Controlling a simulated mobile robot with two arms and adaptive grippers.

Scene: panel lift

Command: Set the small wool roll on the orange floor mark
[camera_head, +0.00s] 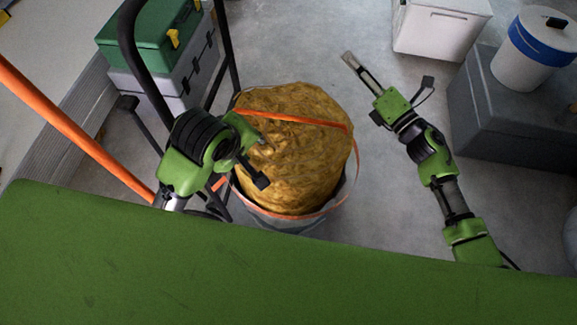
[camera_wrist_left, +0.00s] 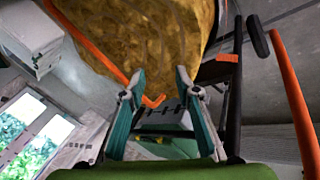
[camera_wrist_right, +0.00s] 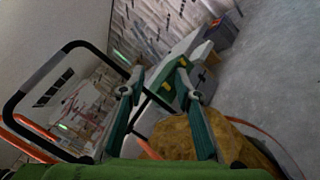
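The wool roll (camera_head: 300,165) is a bulky, yellow-brown bundle with an orange strap (camera_head: 300,119) across it. It stands in the middle of the head view, with a grey-white wrap or rim low around it. A thin orange line (camera_head: 300,217) curves around its lower part; I cannot tell whether this is the floor mark. My left gripper (camera_head: 262,162) is open at the roll's left side, and the strap's bent end shows near its fingers in the left wrist view (camera_wrist_left: 153,101). My right gripper (camera_head: 388,70) is open and empty, apart from the roll on its right.
A black tubular frame (camera_head: 129,45) stands left of the roll, with an orange pole (camera_head: 75,120) beyond it. A green-lidded toolbox (camera_head: 150,35) is at upper left. A white box (camera_head: 440,30), a grey chest (camera_head: 500,115) and a white bucket (camera_head: 525,60) stand right. Bare floor lies between.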

